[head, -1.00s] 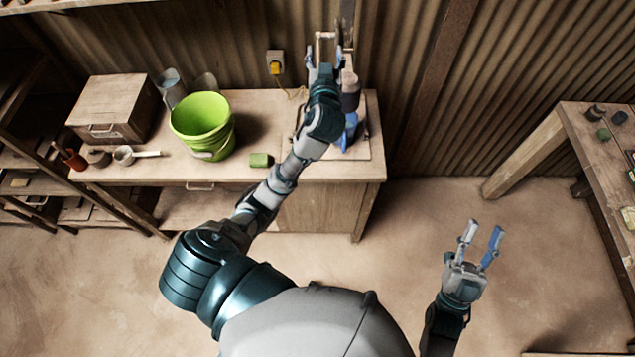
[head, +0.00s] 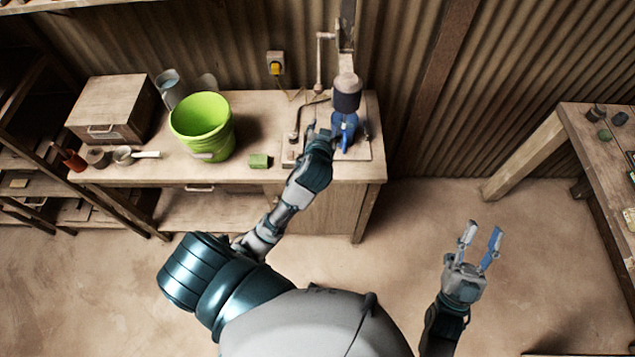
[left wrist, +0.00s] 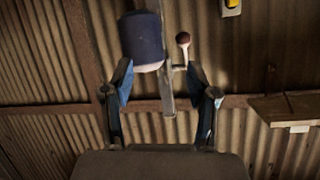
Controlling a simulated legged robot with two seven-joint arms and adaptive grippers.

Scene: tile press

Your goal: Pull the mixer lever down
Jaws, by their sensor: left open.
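The mixer (head: 346,92) stands on the bench against the corrugated wall, with a dark blue cylindrical head on a grey post. Its lever (head: 318,66) is a thin rod at the left of the post. In the left wrist view the lever's dark knob (left wrist: 183,39) is right of the blue head (left wrist: 141,38). My left gripper (head: 322,127) is low in front of the mixer, below the lever. In the wrist view its fingers (left wrist: 160,70) are apart, with nothing held. My right gripper (head: 480,243) is open and empty, away from the bench.
A green bucket (head: 202,127), a wooden box (head: 113,108) and a small green block (head: 259,161) are on the bench left of the mixer. A yellow plug (head: 275,68) is on the wall. Another table (head: 592,150) stands at the right, with open floor between.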

